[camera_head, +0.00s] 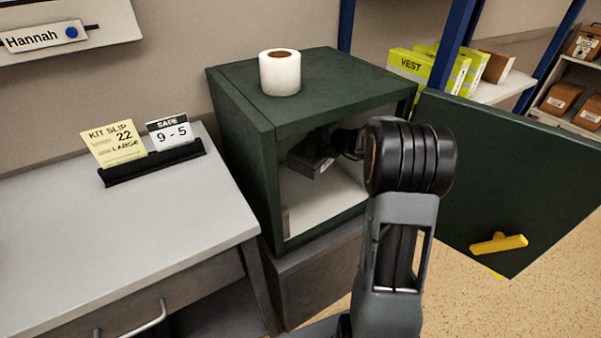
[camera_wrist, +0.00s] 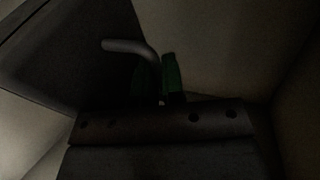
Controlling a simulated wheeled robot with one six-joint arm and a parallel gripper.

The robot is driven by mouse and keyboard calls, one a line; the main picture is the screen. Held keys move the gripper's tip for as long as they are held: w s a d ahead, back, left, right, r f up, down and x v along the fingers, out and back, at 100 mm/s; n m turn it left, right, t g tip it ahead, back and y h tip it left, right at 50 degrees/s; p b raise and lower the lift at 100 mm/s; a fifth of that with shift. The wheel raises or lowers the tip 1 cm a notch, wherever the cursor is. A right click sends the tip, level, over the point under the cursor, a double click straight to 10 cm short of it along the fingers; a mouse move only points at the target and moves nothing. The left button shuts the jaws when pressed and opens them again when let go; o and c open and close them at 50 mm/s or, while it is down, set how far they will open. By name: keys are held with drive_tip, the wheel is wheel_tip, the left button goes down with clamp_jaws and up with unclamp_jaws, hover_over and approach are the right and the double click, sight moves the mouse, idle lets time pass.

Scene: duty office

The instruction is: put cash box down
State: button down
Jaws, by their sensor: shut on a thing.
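The dark grey cash box (camera_head: 311,160) is inside the open green safe (camera_head: 262,158), toward its left side. In the wrist view the cash box (camera_wrist: 75,60) is a dark shape at upper left with a bent grey handle (camera_wrist: 125,47). My gripper (camera_wrist: 159,80) has green fingertips and is shut on that handle. In the head view my wrist reaches in through the safe's opening and hides part of the box; the fingertips are hard to make out. I cannot tell whether the box touches the pale safe floor (camera_head: 325,205).
The safe door (camera_head: 520,170), with a yellow handle (camera_head: 498,243), stands swung open to the right. A white roll (camera_head: 280,73) stands on the safe. A grey desk (camera_head: 100,235) with a card holder (camera_head: 152,163) is at left. The safe's front floor looks clear.

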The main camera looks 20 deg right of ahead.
sight(327, 164)
drive_tip(key=f, duration=0.3)
drive_tip(key=f+b, duration=0.1)
drive_tip(key=shift+w+a+f, duration=0.1)
drive_tip(key=shift+w+f, duration=0.25)
drive_tip(key=shift+f, duration=0.05)
drive_tip(key=shift+f+b, duration=0.3)
drive_tip(key=shift+f, duration=2.1)
drive_tip(key=shift+f, duration=0.15)
drive_tip(key=c, duration=1.2)
unclamp_jaws()
drive_tip(key=shift+s, duration=0.1)
drive_tip(key=shift+c, duration=0.2)
drive_tip(key=shift+r, duration=0.2)
drive_tip(key=v, duration=1.1)
drive_tip(key=shift+s+d+p, duration=0.2)
drive_tip(key=shift+s+p, duration=0.05)
drive_tip(key=shift+p, duration=0.05)
drive_tip(key=shift+s+d, duration=0.1)
drive_tip(key=shift+s, duration=0.1)
